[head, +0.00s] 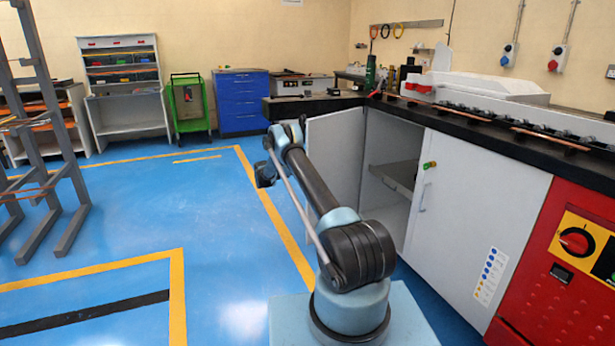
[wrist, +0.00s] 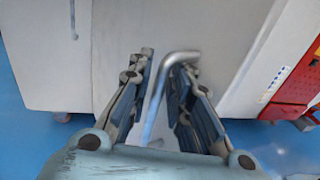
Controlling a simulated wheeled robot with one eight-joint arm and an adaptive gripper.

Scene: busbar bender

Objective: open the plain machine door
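In the head view, a plain light-grey door (head: 340,150) of the machine cabinet stands swung out, with the cabinet's inside showing to its right. In the wrist view, my gripper (wrist: 168,62) is at a pale door panel (wrist: 120,30). A bent metal handle (wrist: 180,56) lies between its two fingers. The fingers are apart, with a visible gap beside the handle; whether one finger touches it I cannot tell. In the head view my arm hides the fingers and the handle they surround.
A white door (head: 470,190) with its own handle (head: 423,197) is right of the opening, beside a red cabinet (head: 570,250). A dark worktop (head: 500,140) runs above. A grey frame (head: 50,150) stands at left. The blue floor (head: 215,230) between is clear.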

